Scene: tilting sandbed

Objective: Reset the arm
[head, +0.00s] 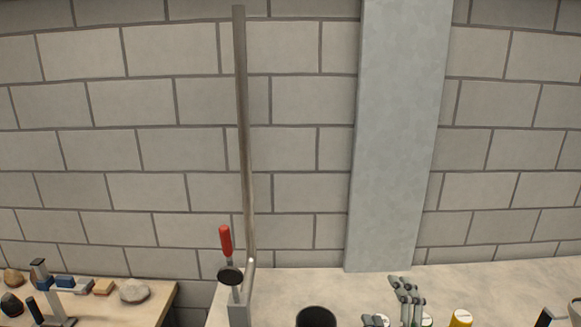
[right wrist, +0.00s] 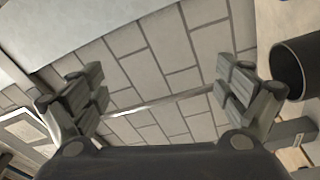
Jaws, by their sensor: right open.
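My right gripper (head: 406,300) shows at the bottom edge of the head view, right of centre, above a pale surface. In the right wrist view its two grey fingers (right wrist: 163,98) stand wide apart with nothing between them. Behind the gap are the block wall and a thin bar, both farther off. The rest of my right arm is mostly out of the head view. My left gripper is in neither view.
A tall thin post (head: 243,130) rises beside a red-handled clamp (head: 225,240). A black cylinder (head: 316,317), also near the right finger in the wrist view (right wrist: 297,66), and a yellow object (head: 461,318) stand nearby. A wooden table (head: 150,312) holds stones. Block wall (head: 180,100) is behind.

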